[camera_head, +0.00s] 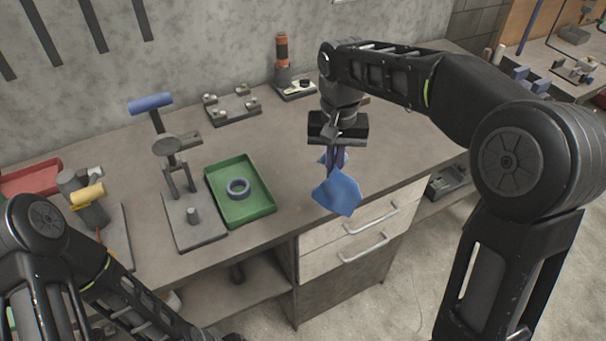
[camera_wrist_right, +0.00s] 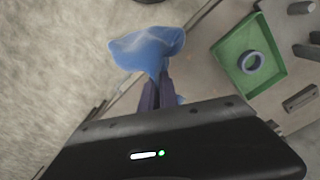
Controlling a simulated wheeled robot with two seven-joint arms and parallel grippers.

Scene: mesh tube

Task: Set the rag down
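The blue rag (camera_head: 338,193) hangs crumpled from my right gripper (camera_head: 334,163) near the front edge of the workbench, right of the green tray. The right gripper points down and its fingers are closed on the rag. In the right wrist view the rag (camera_wrist_right: 147,47) spreads out beyond the fingertips (camera_wrist_right: 157,82), with a small bit showing beside the fingers. I cannot tell whether the rag touches the bench top. My left arm comes in at the lower left of the head view; its gripper is not visible.
The workbench (camera_head: 285,160) bears a green tray (camera_head: 258,206) with a grey ring (camera_head: 237,188) in it. A fixture with a blue handle (camera_head: 150,103) and a red tray (camera_head: 30,178) stand further left. An orange-topped tool (camera_head: 282,52) stands at the back. Bench space around the rag is bare.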

